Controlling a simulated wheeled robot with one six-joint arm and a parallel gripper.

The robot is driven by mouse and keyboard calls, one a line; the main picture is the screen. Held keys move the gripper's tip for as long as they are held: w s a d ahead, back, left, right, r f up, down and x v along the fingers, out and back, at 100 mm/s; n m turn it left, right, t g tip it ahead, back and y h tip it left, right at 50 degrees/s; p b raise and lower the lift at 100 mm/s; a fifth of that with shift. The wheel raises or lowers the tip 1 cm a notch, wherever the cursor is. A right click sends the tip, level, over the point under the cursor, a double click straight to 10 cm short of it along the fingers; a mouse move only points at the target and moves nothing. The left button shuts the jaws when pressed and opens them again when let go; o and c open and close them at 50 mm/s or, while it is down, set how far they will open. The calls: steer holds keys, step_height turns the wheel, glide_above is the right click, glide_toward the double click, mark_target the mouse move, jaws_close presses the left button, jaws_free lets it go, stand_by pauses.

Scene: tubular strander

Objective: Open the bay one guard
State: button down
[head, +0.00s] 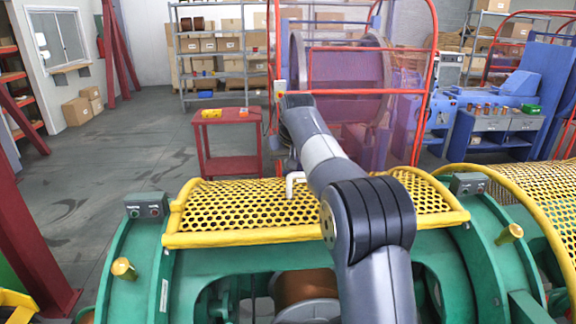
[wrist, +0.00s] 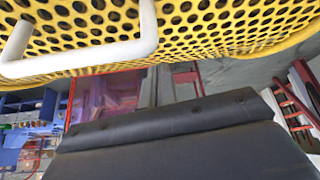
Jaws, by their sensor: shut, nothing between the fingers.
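The bay one guard (head: 240,212) is a yellow perforated cover with a yellow frame, lying over the green strander housing (head: 185,270). It also shows along the top of the wrist view (wrist: 200,25). A white bar handle (head: 292,184) stands on its far part, left of my arm. The handle is large at upper left in the wrist view (wrist: 85,62). My gripper (wrist: 165,125) shows as a dark body below the handle, apart from it. It is shut and empty. My arm hides part of the guard in the head view, and the fingertips are not clearly visible.
Small control boxes (head: 146,205) (head: 469,184) sit either side of the guard. Another yellow guard (head: 545,195) is at right. Beyond stand a red cart (head: 230,165), a red-framed enclosure (head: 350,85) and a blue workbench (head: 500,130). Open floor lies at left.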

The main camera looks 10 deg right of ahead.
steer(key=shift+s+d, duration=0.1)
steer(key=shift+s, duration=0.5)
steer(key=shift+f, duration=0.1)
steer(key=b, duration=0.1)
steer(key=s+b, duration=0.1)
steer(key=shift+s+f+b, duration=0.2)
steer(key=shift+s+b, duration=0.05)
steer(key=shift+b, duration=0.15)
steer(key=s+b, duration=0.3)
steer(key=s+t+b, duration=0.1)
steer(key=s+b, duration=0.2)
steer(key=b, duration=0.1)
steer(key=s+f+t+b, duration=0.1)
steer(key=s+b, duration=0.2)
steer(key=shift+s, duration=0.15)
steer(key=shift+s+r+t+b, duration=0.1)
steer(key=shift+s+t+b, duration=0.2)
steer(key=shift+s+b, duration=0.45)
steer(key=shift+r, duration=0.1)
